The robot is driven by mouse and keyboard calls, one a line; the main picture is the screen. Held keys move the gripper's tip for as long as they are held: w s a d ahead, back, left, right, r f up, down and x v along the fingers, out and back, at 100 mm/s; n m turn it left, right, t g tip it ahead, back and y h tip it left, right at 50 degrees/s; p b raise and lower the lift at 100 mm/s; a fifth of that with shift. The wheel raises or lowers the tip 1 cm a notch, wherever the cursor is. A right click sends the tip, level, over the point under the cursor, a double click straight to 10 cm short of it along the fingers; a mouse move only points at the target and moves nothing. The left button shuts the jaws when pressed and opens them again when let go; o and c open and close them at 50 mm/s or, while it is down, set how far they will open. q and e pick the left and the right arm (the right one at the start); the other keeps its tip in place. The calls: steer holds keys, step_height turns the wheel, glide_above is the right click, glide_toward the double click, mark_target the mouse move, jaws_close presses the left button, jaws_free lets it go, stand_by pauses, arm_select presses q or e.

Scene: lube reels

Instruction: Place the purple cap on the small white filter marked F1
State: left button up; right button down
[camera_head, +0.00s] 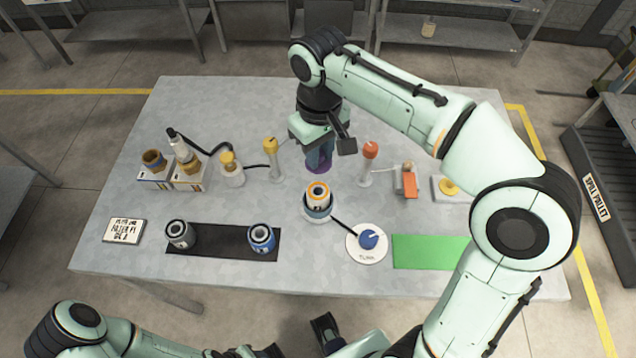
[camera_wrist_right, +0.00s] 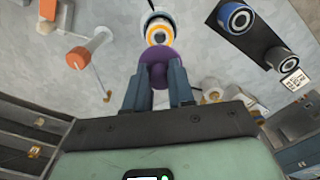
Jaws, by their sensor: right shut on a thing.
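My right gripper (camera_head: 319,152) is shut on the purple cap (camera_head: 319,168), held above the table behind the filter in the middle. The cap also shows between the fingers in the right wrist view (camera_wrist_right: 155,66). The middle filter (camera_head: 318,192) has a white top with an orange ring and sits in a blue and white holder; it also shows just beyond the cap in the wrist view (camera_wrist_right: 158,32). A grey-white filter (camera_head: 179,235) and a blue filter (camera_head: 262,238) stand on a black mat. I cannot read any F1 mark. My left gripper (camera_head: 328,330) is partly in view at the bottom edge, its jaws unclear.
A blue knob (camera_head: 368,239) on a white disc marked "TURN" stands right of the middle filter. A green mat (camera_head: 430,252) is clear. A lettered sign (camera_head: 125,231) lies at the left.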

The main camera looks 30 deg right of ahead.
mark_target(318, 191)
step_height(318, 191, down, 11)
steer(key=shift+w+r+b, duration=0.1)
steer(key=shift+w+b, duration=0.05)
steer(key=shift+b, duration=0.75)
steer(key=c, duration=1)
jaws_free()
steer(key=shift+o, duration=0.2)
step_height(318, 191, up, 12)
steer(key=shift+r+p, duration=0.1)
steer(key=shift+p, duration=1.15)
